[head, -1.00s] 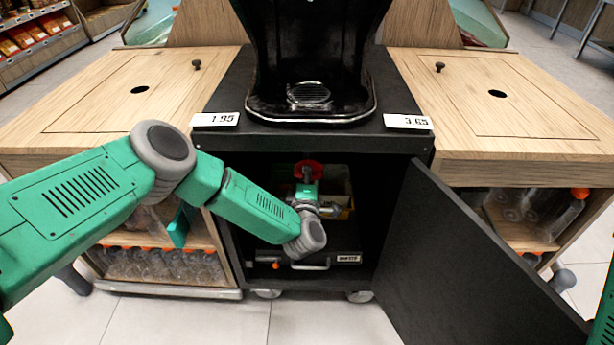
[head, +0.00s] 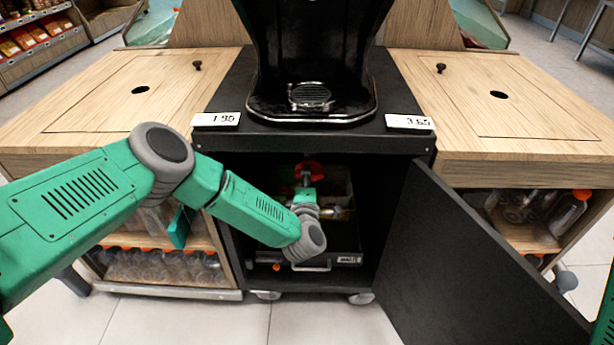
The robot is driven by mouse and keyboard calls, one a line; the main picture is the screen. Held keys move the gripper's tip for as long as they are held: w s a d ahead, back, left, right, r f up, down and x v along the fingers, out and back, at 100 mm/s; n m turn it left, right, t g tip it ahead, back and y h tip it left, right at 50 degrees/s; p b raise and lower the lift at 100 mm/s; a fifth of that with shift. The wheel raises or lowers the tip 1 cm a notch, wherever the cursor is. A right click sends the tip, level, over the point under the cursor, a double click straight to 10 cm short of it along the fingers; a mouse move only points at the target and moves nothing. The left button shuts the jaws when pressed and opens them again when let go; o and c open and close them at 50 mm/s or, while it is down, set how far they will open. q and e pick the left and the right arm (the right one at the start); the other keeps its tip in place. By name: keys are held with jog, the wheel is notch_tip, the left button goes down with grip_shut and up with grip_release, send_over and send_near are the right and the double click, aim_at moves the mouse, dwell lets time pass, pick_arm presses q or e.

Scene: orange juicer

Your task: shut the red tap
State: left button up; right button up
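The red tap (head: 311,168) is inside the open black cabinet under the juicer, near the top of the opening. Its handle is small in view, and I cannot tell how it is turned. My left arm reaches into the cabinet from the left, and my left gripper (head: 306,181) is just below and in front of the tap, overlapping it in the picture. The fingers are too small and dark to tell whether they touch the tap or are open. My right gripper is out of view; only a green part of my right arm shows at the right edge.
The cabinet door (head: 478,262) stands open to the right. Behind my wrist is a light-coloured bin (head: 339,184), and a black drawer-like unit with a handle (head: 312,268) sits low. The black juicer (head: 310,60) stands above. Wooden counters with bottle shelves flank the cabinet.

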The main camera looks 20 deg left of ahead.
pick_arm(q)
jog(key=shift+r, duration=0.1)
jog(key=shift+s+d, duration=0.1)
jog(key=shift+s, duration=0.05)
jog(key=v, duration=1.1)
jog(key=shift+s, duration=0.3)
jog(key=s+d+f+m+g+h, duration=0.2)
jog(key=s+f+m+g+h, duration=0.25)
jog(key=s+m, duration=0.25)
jog(key=s+d+f+m+g+h, duration=0.3)
jog(key=s+f+m+h, duration=0.15)
jog(key=s+m, duration=0.25)
jog(key=s+a+f+m+g+y, duration=0.1)
jog(key=s+a+f+m+g, duration=0.1)
jog(key=s+a+m+g, duration=0.6)
jog(key=s+a+r+g+y, duration=0.1)
jog(key=s+a+r+y, duration=0.2)
jog(key=s+a, duration=0.75)
notch_tip(320, 180, up, 14)
jog(key=s+d+p, duration=0.1)
jog(key=d+p, duration=0.1)
jog(key=p, duration=1.2)
jog(key=shift+s+p, duration=0.2)
jog(key=shift+p, duration=0.15)
